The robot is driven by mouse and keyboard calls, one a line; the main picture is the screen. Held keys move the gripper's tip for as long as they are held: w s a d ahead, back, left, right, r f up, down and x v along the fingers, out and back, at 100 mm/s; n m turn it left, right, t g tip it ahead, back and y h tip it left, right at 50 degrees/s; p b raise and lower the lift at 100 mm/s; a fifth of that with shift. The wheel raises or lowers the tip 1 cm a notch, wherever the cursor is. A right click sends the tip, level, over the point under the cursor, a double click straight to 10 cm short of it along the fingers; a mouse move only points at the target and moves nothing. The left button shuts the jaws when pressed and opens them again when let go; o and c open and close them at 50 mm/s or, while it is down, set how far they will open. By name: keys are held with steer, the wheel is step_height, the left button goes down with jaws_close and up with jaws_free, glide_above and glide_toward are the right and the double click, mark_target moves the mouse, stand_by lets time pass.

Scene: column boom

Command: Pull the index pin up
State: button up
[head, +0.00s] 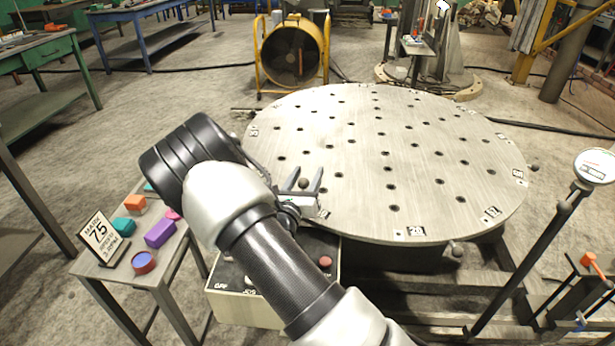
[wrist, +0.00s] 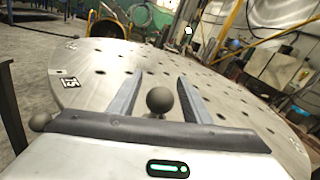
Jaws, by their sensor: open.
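The index pin shows as a dark round ball knob (wrist: 160,101) in the wrist view, between the two fingers of my gripper (wrist: 158,88). The knob (head: 303,183) also shows in the head view between the fingertips. My gripper (head: 308,182) is open, with a finger on either side of the knob and a visible gap to each. It is at the near left rim of the round steel table (head: 365,190), which has rows of holes and number labels on its edge. The pin's shaft below the knob is hidden by my gripper.
A control box (head: 235,305) with a red button stands below my arm. A small side table (head: 158,272) at left holds coloured blocks and a sign (head: 100,236). A dial gauge (head: 594,167) on a post stands at right. A yellow fan (head: 291,52) is behind.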

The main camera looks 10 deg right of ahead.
steer(key=shift+w+d, duration=0.1)
steer(key=shift+w, duration=0.1)
jaws_close()
step_height(320, 180, up, 3)
steer(key=p, duration=0.3)
steer(key=shift+r, duration=0.25)
steer(key=shift+c, duration=0.4)
jaws_free()
steer(key=shift+r, duration=0.1)
steer(key=shift+o, duration=0.4)
steer(key=shift+s, duration=0.1)
